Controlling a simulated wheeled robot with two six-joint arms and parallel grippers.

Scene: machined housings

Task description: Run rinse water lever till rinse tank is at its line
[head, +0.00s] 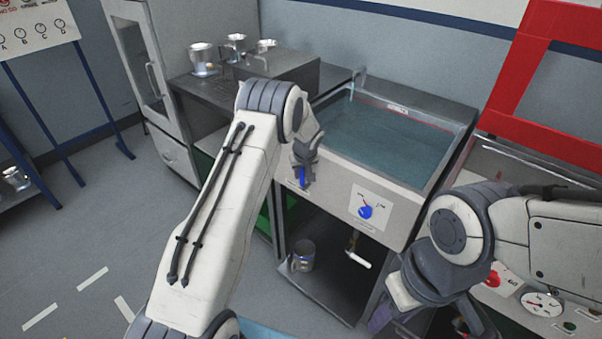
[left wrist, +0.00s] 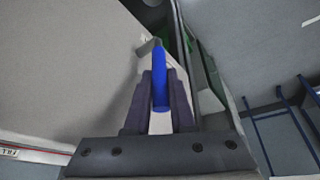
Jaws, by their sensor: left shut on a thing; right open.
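The rinse tank (head: 465,140) is a grey steel basin holding blue-green water (head: 385,140). A red line (head: 425,118) runs along its far inner wall, and the water surface looks close below it; the exact gap is hard to tell. A spout (head: 356,80) stands at its back left corner. My left gripper (head: 302,172) is at the front panel's left end, shut on the blue rinse water lever (head: 302,181). The blue lever (left wrist: 160,80) shows between its fingers (left wrist: 160,108) in the left wrist view. My right gripper (head: 388,318) is open and empty, low at right.
A metal mug (head: 302,256) stands on the lower shelf. Several metal jugs (head: 204,60) stand on the left counter. A red frame (head: 515,70) rises at right.

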